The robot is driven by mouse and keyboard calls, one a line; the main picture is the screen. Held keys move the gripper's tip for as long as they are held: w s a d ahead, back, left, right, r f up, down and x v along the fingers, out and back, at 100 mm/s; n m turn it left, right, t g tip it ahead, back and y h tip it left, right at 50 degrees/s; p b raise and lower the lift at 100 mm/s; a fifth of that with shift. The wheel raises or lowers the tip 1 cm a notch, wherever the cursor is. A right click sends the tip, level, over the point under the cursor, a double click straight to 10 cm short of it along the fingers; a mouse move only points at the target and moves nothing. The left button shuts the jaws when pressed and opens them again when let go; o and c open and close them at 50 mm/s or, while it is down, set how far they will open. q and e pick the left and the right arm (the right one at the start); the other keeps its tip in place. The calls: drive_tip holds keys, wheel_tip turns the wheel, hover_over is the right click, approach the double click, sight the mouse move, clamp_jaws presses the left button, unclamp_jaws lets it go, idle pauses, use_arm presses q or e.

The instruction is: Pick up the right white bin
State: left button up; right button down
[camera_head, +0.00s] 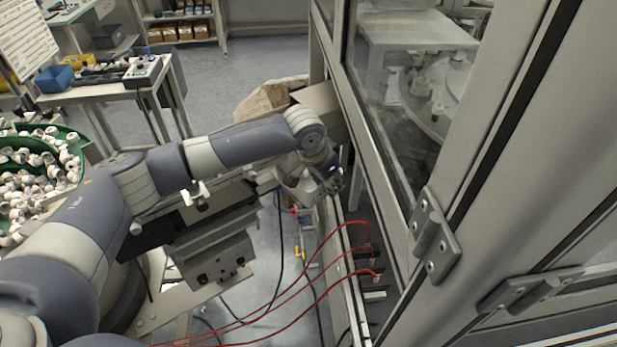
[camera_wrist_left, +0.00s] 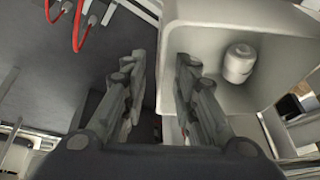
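A white bin (camera_wrist_left: 205,38) fills the upper right of the left wrist view, with one white cylindrical part (camera_wrist_left: 239,62) inside. My left gripper (camera_wrist_left: 160,65) is open, its two fingers apart on either side of the bin's left wall. I cannot tell whether either finger touches the wall. In the head view my left gripper (camera_head: 331,172) is at the end of the arm, beside the machine frame. The bin is not clearly made out there, being mostly hidden by the arm. My right gripper is in neither view.
A glazed machine frame (camera_head: 385,150) stands close on the right of my left arm. Red hoses (camera_head: 320,262) run below the gripper. A green bowl (camera_head: 75,150) of white parts is at the left. A work table (camera_head: 105,92) stands behind. Open floor lies at the back.

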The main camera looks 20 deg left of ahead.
use_arm(q)
drive_tip(key=shift+f, duration=0.2)
idle(0.4)
drive_tip(key=shift+c, duration=0.6)
clamp_jaws()
